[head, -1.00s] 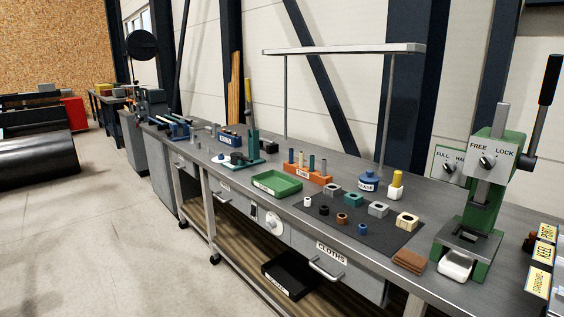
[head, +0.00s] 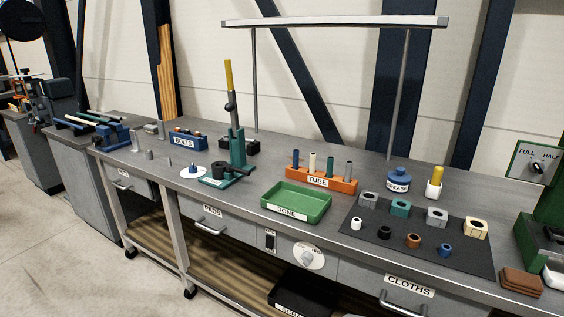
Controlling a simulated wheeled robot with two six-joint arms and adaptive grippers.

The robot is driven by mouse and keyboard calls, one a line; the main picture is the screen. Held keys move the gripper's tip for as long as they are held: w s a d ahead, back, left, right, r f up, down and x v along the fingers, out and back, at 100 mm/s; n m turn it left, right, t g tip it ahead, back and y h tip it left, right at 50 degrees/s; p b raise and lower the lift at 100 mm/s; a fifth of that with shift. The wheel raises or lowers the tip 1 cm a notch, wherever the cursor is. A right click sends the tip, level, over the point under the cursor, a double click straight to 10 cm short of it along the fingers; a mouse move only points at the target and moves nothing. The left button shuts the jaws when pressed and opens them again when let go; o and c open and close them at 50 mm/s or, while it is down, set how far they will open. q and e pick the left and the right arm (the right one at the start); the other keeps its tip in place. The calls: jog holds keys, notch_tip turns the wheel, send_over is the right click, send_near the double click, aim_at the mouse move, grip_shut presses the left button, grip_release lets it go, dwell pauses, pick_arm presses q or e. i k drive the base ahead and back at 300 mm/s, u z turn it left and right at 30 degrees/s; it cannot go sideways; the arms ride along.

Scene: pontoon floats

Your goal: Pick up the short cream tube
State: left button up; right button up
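The short cream tube (head: 312,162) stands upright in the orange rack labelled TUBE (head: 318,181) on the grey workbench. It is the second from the left in the rack. A dark blue tube (head: 295,158) stands to its left. A dark green tube (head: 330,166) and a grey tube (head: 348,170) stand to its right. The lower part of the cream tube is hidden in the rack. Neither of my grippers shows in the head view.
A green DONE tray (head: 270,206) sits in front of the rack. A green press-like stand (head: 238,150) is to its left. A dark mat (head: 373,243) with several blocks and rings lies to the right, by a blue GREASE pot (head: 398,180). An overhead bar (head: 335,22) spans the bench.

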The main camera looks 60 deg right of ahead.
aim_at(313, 156)
jog(key=z, duration=0.25)
jog(key=i, duration=1.15)
jog(key=z, duration=1.3)
jog(key=i, duration=0.85)
jog(key=z, duration=1)
jog(key=i, duration=0.25)
jog(key=z, duration=0.15)
